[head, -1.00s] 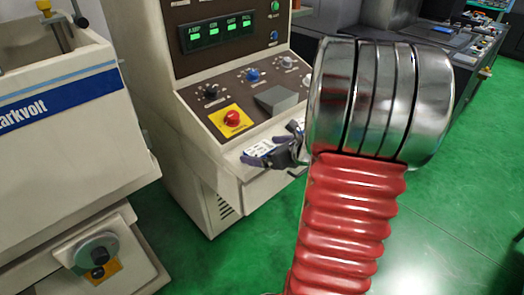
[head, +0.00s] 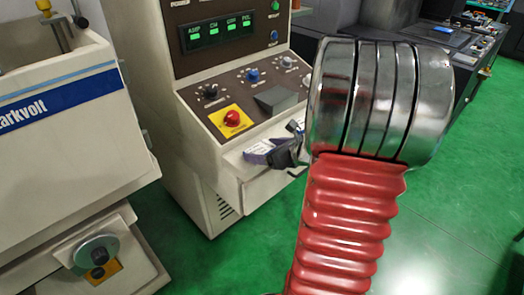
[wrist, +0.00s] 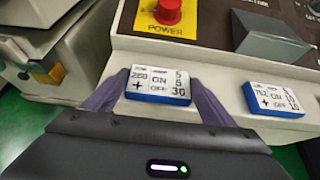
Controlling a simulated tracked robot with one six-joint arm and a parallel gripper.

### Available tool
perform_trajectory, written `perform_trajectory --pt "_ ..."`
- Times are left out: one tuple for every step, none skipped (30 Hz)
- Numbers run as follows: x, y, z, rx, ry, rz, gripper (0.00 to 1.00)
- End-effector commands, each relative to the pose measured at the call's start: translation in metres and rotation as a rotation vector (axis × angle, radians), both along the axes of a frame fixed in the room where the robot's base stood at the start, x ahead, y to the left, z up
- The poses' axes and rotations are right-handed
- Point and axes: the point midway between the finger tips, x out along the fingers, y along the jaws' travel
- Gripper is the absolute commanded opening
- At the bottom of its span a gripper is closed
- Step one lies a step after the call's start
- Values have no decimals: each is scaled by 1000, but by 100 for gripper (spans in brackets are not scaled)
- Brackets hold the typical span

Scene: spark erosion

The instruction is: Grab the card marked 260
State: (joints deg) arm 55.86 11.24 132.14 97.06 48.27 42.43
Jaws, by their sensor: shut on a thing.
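A small white-topped card with a blue edge (wrist: 158,84) lies on the pale ledge of the machine panel. In the head view, my gripper (head: 268,154) is at the ledge below the red button, partly hidden by my own arm. The card's top shows there only as a small pale patch.
A second similar card (wrist: 273,99) lies to the right on the ledge, with free space between. The red POWER button (wrist: 168,11) on its yellow plate and a grey sloped block (wrist: 273,42) stand behind. The ledge drops to a green floor (wrist: 292,160).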

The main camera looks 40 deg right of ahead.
Motion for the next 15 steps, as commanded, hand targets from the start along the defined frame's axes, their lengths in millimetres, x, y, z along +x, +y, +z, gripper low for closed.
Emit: perform_trajectory --pt "0 0 0 0 0 0 54" --pt "0 0 0 0 0 0 54" --pt "0 0 0 0 0 0 54" --pt "0 0 0 0 0 0 54" --pt "0 0 0 0 0 0 54" --pt "0 0 0 0 0 0 54" --pt "0 0 0 0 0 0 54" --pt "0 0 1 0 -1 0 54" --pt "0 0 1 0 -1 0 54" --pt "0 0 2 -1 -1 0 54" --pt "0 0 4 -1 -1 0 54" --pt "0 0 6 0 -2 -1 54" --pt "0 -1 8 -1 -2 0 54" --pt "0 -1 11 -2 -2 0 54" --pt "0 -1 15 -3 -3 1 54"
